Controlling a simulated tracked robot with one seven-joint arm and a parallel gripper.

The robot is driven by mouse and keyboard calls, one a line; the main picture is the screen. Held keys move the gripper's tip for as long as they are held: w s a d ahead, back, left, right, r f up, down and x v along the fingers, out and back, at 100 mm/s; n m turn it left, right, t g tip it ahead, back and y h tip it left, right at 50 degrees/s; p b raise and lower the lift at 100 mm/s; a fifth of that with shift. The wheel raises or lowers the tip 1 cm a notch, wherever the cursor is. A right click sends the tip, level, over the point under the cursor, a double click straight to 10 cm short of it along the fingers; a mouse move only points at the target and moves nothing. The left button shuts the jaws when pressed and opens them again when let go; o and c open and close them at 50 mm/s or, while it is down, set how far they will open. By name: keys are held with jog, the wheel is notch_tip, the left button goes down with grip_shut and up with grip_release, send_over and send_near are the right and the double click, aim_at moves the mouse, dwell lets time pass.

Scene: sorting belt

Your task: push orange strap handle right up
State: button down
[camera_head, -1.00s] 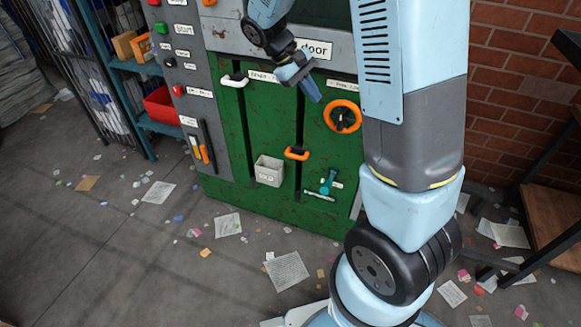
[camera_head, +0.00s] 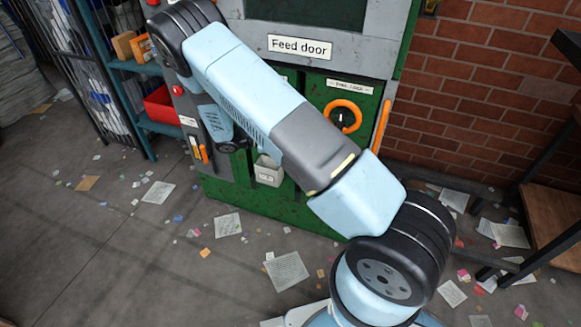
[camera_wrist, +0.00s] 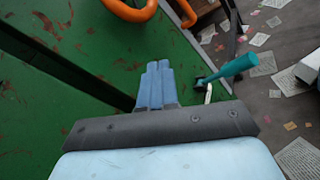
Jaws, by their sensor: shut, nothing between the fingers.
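The orange strap handle on its vertical slot is hidden behind my arm in the head view. The wrist view shows a dark slot (camera_wrist: 65,70) in the green panel (camera_wrist: 95,45), with no handle on the part in view. An orange loop (camera_wrist: 132,12) is cut off by the top edge there; it looks like the round handle (camera_head: 343,117) of the head view, though I cannot be sure. My gripper (camera_wrist: 158,68) is shut and empty, in front of the panel, right of the slot's lower end and left of a teal lever (camera_wrist: 238,66). I cannot tell whether it touches the panel.
A long orange side handle (camera_head: 381,126) is at the machine's right edge. A pale box (camera_head: 268,170) hangs low on the panel. The feed door label (camera_head: 299,47) is above. A brick wall (camera_head: 470,110) stands to the right; papers litter the floor.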

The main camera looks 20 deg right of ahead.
jog(key=s+a+f+n+t+y, duration=0.1)
jog(key=a+f+n+t, duration=0.1)
jog(key=f+n+t, duration=0.7)
jog(key=s+a+f+n+t+y, duration=0.1)
jog(key=f+n+t, duration=0.8)
jog(key=f, duration=1.1)
jog(key=t, duration=0.3)
jog(key=shift+a+f+n+t, duration=0.25)
jog(key=shift+a+n+t, duration=0.05)
jog(key=shift+a+t, duration=0.1)
jog(key=shift+d, duration=0.1)
jog(key=s+a+r+x, duration=0.1)
jog(key=r+x, duration=0.1)
jog(key=x, duration=1)
jog(key=shift+w+d+r, duration=0.15)
jog(key=shift+d+r, duration=0.05)
jog(key=shift+r, duration=0.15)
